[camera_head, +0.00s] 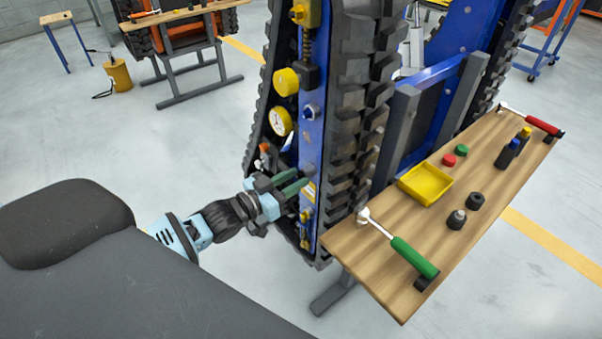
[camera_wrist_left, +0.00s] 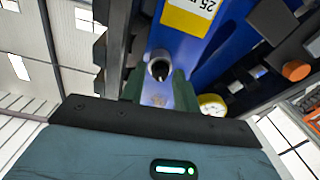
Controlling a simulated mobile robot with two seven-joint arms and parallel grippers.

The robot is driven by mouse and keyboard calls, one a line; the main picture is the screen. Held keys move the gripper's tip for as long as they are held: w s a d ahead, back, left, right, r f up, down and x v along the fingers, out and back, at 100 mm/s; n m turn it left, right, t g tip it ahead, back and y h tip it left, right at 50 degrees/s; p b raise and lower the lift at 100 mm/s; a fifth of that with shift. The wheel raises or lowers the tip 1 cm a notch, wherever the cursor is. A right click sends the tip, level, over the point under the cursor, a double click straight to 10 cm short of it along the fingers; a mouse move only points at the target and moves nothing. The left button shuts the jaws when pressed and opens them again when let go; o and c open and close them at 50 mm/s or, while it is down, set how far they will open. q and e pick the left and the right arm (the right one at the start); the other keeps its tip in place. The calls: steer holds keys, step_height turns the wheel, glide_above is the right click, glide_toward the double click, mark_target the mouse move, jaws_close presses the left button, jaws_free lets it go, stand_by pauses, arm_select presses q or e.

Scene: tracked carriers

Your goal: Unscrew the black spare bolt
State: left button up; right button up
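My left gripper (camera_head: 301,178) reaches the blue side panel (camera_head: 312,130) of the tracked carrier, its two green fingers apart. In the left wrist view the open fingers (camera_wrist_left: 158,84) point at a round grey fitting with a dark centre (camera_wrist_left: 159,67) on the panel. It lies between the fingertips; I cannot tell whether they touch it, or whether its dark centre is the black spare bolt. On the wooden bench stand a dark bolt-like piece with a grey top (camera_head: 456,219) and a black piece (camera_head: 475,201). My right gripper is not in view.
The bench (camera_head: 385,285) also bears a yellow tray (camera_head: 425,184), red and green caps, a green-handled wrench (camera_head: 414,257) and a red-handled wrench (camera_head: 543,125). A yellow knob (camera_head: 286,82) and a gauge (camera_head: 281,121) stick out of the panel above my gripper. Rubber track (camera_head: 355,105) runs alongside.

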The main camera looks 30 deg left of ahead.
arm_select(q)
steer(key=shift+m, duration=0.5)
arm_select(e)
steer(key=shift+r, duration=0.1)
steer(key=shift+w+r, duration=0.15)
arm_select(q)
jaws_close()
steer(key=n, duration=0.3)
steer(key=shift+r+p, duration=0.1)
steer(key=shift+p, duration=0.2)
steer(key=n, duration=0.7)
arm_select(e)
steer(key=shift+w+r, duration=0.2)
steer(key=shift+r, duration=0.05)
